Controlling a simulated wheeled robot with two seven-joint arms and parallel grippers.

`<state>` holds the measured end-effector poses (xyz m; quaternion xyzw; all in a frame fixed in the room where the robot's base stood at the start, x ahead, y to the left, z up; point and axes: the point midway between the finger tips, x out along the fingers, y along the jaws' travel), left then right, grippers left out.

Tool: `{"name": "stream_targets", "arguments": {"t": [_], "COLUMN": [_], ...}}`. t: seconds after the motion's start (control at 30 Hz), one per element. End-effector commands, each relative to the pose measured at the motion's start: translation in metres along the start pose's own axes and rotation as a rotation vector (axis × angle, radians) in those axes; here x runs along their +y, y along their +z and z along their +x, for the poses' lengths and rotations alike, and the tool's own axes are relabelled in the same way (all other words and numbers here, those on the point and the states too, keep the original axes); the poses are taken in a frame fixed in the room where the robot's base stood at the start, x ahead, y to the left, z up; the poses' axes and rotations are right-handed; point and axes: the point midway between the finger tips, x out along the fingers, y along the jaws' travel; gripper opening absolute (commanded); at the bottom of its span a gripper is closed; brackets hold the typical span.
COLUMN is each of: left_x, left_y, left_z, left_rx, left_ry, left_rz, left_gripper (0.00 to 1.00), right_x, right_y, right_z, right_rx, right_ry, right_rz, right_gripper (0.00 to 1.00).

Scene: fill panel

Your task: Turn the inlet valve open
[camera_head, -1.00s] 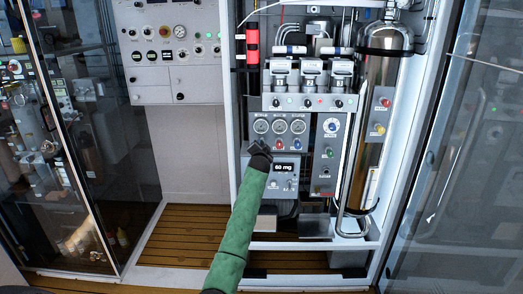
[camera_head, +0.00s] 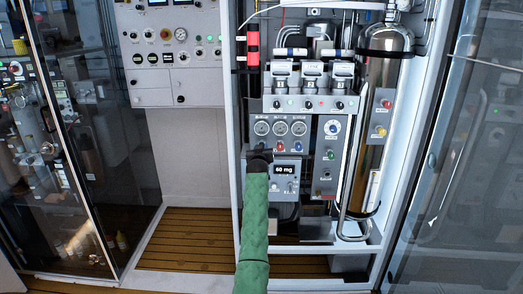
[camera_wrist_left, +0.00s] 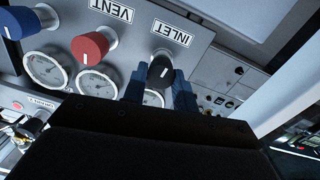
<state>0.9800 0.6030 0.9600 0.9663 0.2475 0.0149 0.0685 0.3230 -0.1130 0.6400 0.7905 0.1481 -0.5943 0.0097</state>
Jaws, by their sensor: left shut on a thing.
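The inlet valve is a black knob (camera_wrist_left: 159,70) with a white mark, beside the INLET label (camera_wrist_left: 170,33) in the left wrist view. The fingers of my left gripper (camera_wrist_left: 159,88) stand on both sides of the knob, shut on it. In the head view my left gripper (camera_head: 259,153) is at the left of the gauge panel (camera_head: 313,155), just below the left gauge (camera_head: 261,128), and largely hides the knob. My right gripper is not in view.
Beside the inlet knob are the red VENT knob (camera_wrist_left: 89,46) and a blue knob (camera_wrist_left: 20,22). A display box reading 60 mg (camera_head: 287,170) sits below the panel. A steel cylinder (camera_head: 376,100) stands to the right. The cabinet's white left post (camera_head: 228,100) is close by.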

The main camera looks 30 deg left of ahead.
Motion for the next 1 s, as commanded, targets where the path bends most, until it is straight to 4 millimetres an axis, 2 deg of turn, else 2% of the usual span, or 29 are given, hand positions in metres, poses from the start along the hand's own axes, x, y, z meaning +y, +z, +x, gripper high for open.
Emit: {"name": "stream_targets", "arguments": {"t": [0.57,1.0], "left_x": [-0.001,-0.002], "left_y": [0.004,0.005], "left_z": [-0.001,-0.001], "left_rx": [0.02,0.039], "left_ry": [0.005,0.009], "left_rz": [-0.547,-0.945], "left_gripper": [0.05,0.05], "right_x": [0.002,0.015], "right_y": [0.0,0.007], "right_z": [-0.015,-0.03], "right_rx": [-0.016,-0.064], "right_ry": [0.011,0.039], "right_rz": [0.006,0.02], "right_gripper": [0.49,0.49]}}
